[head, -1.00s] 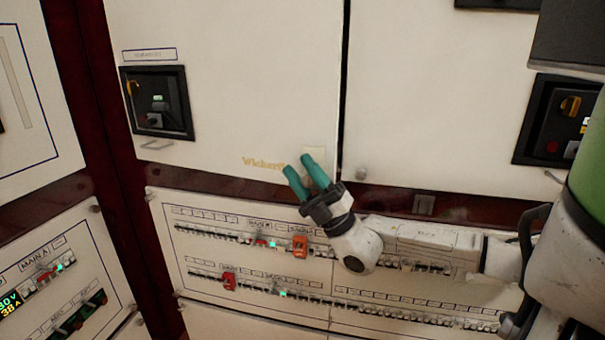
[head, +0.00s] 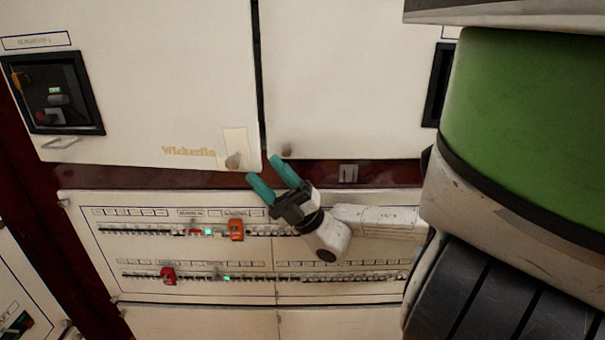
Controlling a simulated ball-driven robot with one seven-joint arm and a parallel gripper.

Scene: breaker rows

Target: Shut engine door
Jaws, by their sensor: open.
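I cannot tell which is the engine door, or whether either is slightly ajar. My gripper (head: 265,170), with two teal fingers, is open and empty. In the picture its tips lie just below the gap, near the left door's lower corner.
A breaker panel (head: 160,250) with rows of switches lies below the doors, behind my gripper. Two orange-red clips (head: 237,229) (head: 168,275) stick out from it. A black recessed control box (head: 53,93) sits in the left door. My own arm covers the right side.

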